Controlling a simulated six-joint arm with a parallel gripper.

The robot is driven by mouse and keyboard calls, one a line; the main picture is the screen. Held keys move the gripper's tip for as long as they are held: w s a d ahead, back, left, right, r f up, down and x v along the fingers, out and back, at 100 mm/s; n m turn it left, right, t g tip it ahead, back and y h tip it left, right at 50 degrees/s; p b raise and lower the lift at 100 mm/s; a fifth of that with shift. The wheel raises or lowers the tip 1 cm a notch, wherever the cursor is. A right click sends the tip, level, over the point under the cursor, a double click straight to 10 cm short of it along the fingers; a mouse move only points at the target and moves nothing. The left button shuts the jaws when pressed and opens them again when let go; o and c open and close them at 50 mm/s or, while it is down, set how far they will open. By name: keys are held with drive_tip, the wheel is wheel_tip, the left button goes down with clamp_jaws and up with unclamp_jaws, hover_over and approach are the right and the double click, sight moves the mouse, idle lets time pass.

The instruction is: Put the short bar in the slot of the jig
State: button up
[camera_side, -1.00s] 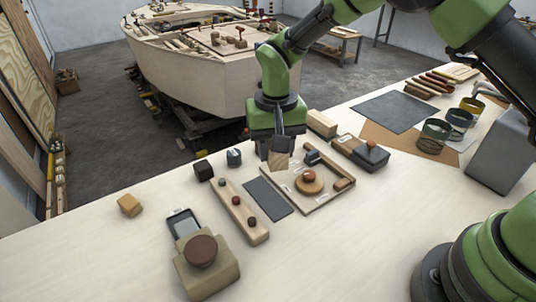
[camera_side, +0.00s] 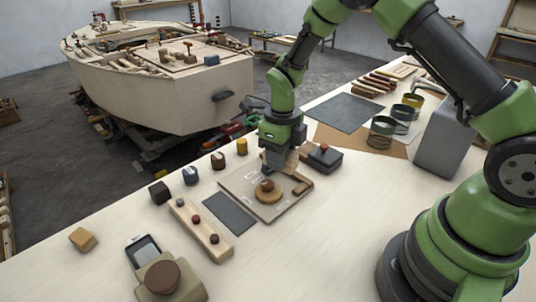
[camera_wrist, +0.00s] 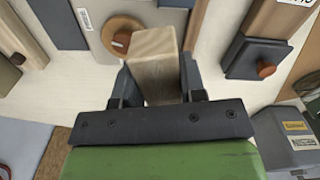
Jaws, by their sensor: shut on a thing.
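My gripper (camera_side: 278,158) is shut on a short, pale wooden bar (camera_side: 292,161). In the wrist view the bar (camera_wrist: 154,66) sticks out between the two dark fingers (camera_wrist: 158,88), its end grain facing the camera. What seems to be the jig is a thin, light board (camera_side: 240,183) with white labels and a round wooden disc (camera_side: 267,194) with a red-brown knob. My gripper holds the bar at the board's far right side. The fingers and bar hide that part, so I cannot tell whether the bar touches the board or where the slot lies.
A dark block with a red-brown knob (camera_side: 325,158) stands close right of my gripper. A dark mat (camera_side: 229,213) and a knobbed wooden strip (camera_side: 200,230) lie to the left. Tins (camera_side: 383,130) and a grey box (camera_side: 443,140) stand at right.

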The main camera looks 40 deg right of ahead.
sight(284, 182)
drive_tip(key=m, duration=0.2)
drive_tip(key=d, duration=0.1)
drive_tip(key=shift+s+f+m, duration=0.2)
drive_tip(key=shift+s+m, duration=0.05)
drive_tip(key=shift+m, duration=0.15)
drive_tip(key=shift+f, duration=2)
